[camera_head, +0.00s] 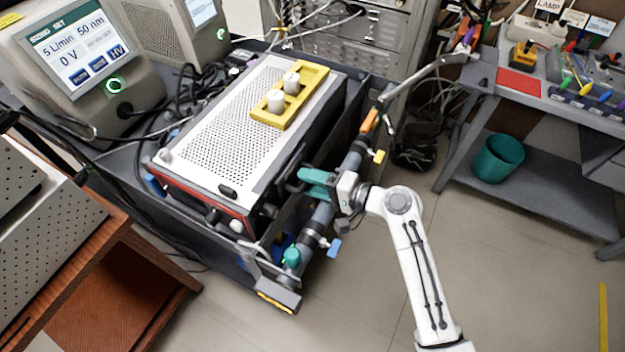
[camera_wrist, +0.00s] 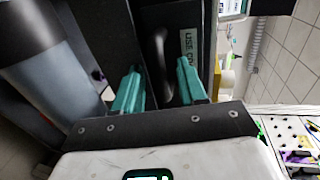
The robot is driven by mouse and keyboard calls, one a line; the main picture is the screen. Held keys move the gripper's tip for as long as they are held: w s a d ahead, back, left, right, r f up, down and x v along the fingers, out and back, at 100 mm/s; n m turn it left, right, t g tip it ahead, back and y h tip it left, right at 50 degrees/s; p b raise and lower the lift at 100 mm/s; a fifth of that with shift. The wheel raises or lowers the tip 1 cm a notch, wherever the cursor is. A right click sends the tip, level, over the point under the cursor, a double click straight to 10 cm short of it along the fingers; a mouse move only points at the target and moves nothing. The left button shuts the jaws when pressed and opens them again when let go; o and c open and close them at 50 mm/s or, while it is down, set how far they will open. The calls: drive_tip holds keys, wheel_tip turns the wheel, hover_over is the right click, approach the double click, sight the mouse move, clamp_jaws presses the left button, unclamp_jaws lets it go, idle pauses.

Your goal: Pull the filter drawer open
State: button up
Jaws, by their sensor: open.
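My gripper (camera_head: 313,180) has teal fingers and is at the right side of the white-topped, perforated instrument in the head view. The fingers point left at the dark side of the instrument, near a dark handle (camera_head: 291,181). In the wrist view my gripper (camera_wrist: 158,75) is open, one finger on each side of a dark curved handle (camera_wrist: 162,45). A dark front panel with a white label (camera_wrist: 188,48) is just right of the handle. Whether a finger touches the handle cannot be told. The drawer's outline is mostly hidden in the dark side.
A grey pipe (camera_head: 322,215) with coloured valves runs along the cart under my gripper, and shows large at left in the wrist view (camera_wrist: 40,55). A yellow holder (camera_head: 300,95) with two white cylinders sits on the instrument. The floor (camera_head: 500,260) to the right is clear.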

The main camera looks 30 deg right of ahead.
drive_tip(key=shift+c, duration=0.3)
clamp_jaws()
idle(0.4)
